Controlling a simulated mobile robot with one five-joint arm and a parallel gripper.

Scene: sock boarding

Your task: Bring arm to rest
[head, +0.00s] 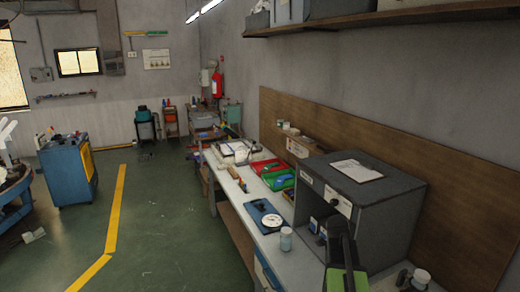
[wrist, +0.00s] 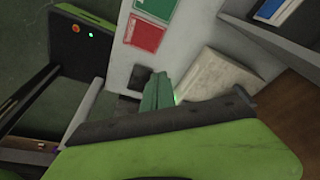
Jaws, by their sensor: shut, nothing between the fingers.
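My gripper (wrist: 157,80) shows in the wrist view as two green fingers, pressed together and empty. Below them is the black and bright green body of my own wrist. In the head view a black and green part of my arm stands at the lower right, in front of the grey cabinet (head: 375,210); the fingertips cannot be made out there. In the wrist view the fingers lie in front of a pale panel with a red label (wrist: 144,33) and a green label. A cream block (wrist: 215,75) is just right of the fingers.
A long workbench (head: 300,262) runs along the right wall, with a red tray (head: 263,166), a green tray (head: 279,180), a blue mat (head: 257,207) and a small jar (head: 286,239). A blue cart (head: 66,174) stands at left. The green floor (head: 165,225) between is clear.

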